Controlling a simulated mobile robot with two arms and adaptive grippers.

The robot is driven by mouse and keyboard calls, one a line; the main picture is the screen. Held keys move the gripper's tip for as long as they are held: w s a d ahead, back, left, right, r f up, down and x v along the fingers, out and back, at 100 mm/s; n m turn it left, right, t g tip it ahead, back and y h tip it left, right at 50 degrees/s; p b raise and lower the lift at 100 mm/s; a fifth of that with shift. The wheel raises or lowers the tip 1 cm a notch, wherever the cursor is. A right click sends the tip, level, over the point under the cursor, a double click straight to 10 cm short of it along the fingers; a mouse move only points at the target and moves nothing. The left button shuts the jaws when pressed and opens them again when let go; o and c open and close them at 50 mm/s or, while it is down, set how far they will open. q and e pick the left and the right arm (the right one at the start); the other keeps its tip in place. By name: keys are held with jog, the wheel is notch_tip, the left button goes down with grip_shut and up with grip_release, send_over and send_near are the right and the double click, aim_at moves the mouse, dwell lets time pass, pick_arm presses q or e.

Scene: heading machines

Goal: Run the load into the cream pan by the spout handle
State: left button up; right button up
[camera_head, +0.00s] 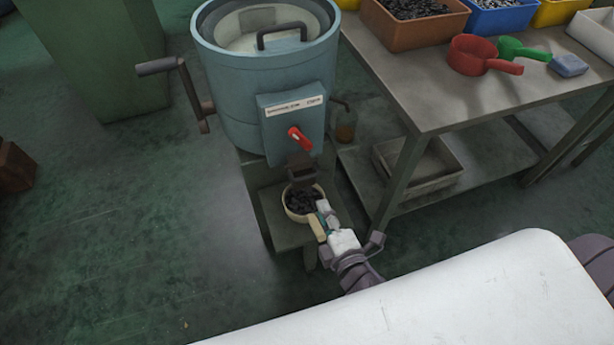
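The cream pan (289,211) stands on a low ledge under the dark spout (300,169) of a blue-grey drum machine (235,85). Dark small pieces (301,198) lie in the pan. The red spout handle (299,138) is on the machine's front plate, above the spout, and slants down to the right. My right gripper (325,214) is at the pan's near right rim, beside a short cream piece (318,228) that looks like the pan's handle. Its fingers are small and partly hidden, so I cannot tell whether they hold it. My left gripper is out of view.
A crank (160,67) sticks out left of the drum. A metal table (425,95) at right bears bins, a red scoop (480,56), a green scoop (520,49) and a blue block (568,65). A tray (445,180) sits on its lower shelf.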

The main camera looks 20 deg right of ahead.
send_near(302, 166)
jog(key=x, duration=0.2)
jog(key=f+x, duration=0.1)
jog(key=x, duration=0.2)
jog(key=shift+w, duration=0.15)
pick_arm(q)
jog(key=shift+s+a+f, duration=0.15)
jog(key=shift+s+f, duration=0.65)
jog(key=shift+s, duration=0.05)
pick_arm(e)
jog(key=shift+w+f, duration=0.2)
jog(key=shift+w, duration=0.4)
grip_shut()
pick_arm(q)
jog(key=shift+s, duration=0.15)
pick_arm(e)
jog(key=shift+r+x, duration=0.2)
jog(key=shift+x, duration=0.75)
jog(key=shift+r+x, duration=0.2)
jog(key=shift+x, duration=0.8)
